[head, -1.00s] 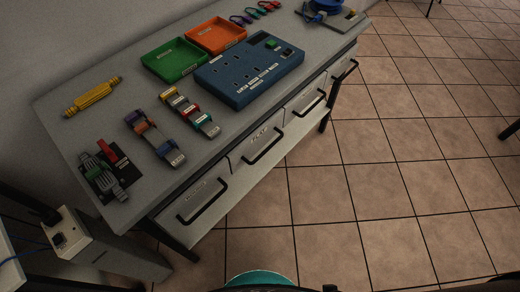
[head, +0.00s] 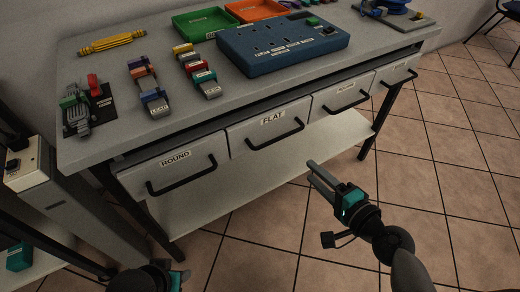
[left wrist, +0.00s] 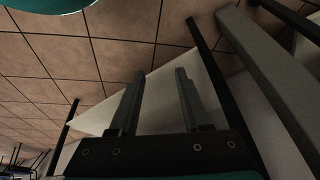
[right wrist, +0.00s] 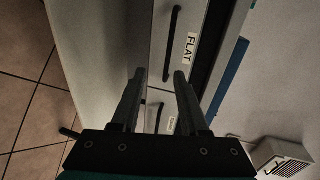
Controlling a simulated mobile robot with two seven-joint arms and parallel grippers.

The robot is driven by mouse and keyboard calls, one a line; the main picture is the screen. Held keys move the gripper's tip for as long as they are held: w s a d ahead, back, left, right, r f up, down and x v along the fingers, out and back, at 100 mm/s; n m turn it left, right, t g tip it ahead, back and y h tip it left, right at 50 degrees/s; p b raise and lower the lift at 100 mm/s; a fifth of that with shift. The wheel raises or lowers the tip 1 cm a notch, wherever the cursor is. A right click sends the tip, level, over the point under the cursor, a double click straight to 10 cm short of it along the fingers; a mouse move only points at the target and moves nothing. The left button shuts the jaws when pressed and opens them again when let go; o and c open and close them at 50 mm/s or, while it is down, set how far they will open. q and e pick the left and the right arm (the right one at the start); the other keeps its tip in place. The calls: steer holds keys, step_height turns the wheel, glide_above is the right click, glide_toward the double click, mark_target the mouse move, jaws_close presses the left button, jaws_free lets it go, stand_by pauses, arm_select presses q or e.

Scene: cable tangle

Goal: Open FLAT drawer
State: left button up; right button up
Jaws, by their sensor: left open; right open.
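The FLAT drawer (head: 268,132) is closed, under the table top between the ROUND drawer and a third drawer. Its black bar handle (head: 277,138) spans the front. In the right wrist view the FLAT label (right wrist: 191,47) and the handle (right wrist: 172,43) show beyond my fingertips. My right gripper (head: 318,178) is open and empty, in front of and below the drawers, apart from the handle. My left gripper (left wrist: 158,80) is open and empty; in the head view only part of the left arm shows at the bottom edge.
The ROUND drawer (head: 171,167) and the third drawer (head: 343,97) are closed. A lower shelf (head: 223,185) lies beneath.

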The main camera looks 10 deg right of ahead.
steer(key=r, duration=0.1)
glide_toward(278, 139)
steer(key=w, duration=0.1)
arm_select(q)
steer(key=shift+t, duration=0.5)
steer(key=shift+s+r+b, duration=0.1)
steer(key=shift+r+b, duration=1.05)
steer(key=shift+r, duration=1.55)
arm_select(e)
steer(key=shift+y, duration=0.3)
steer(key=shift+f+x, duration=0.2)
steer(key=shift+x, duration=2.2)
steer(key=shift+f+x, duration=0.2)
steer(key=shift+x, duration=2.2)
steer(key=shift+d, duration=0.2)
jaws_close()
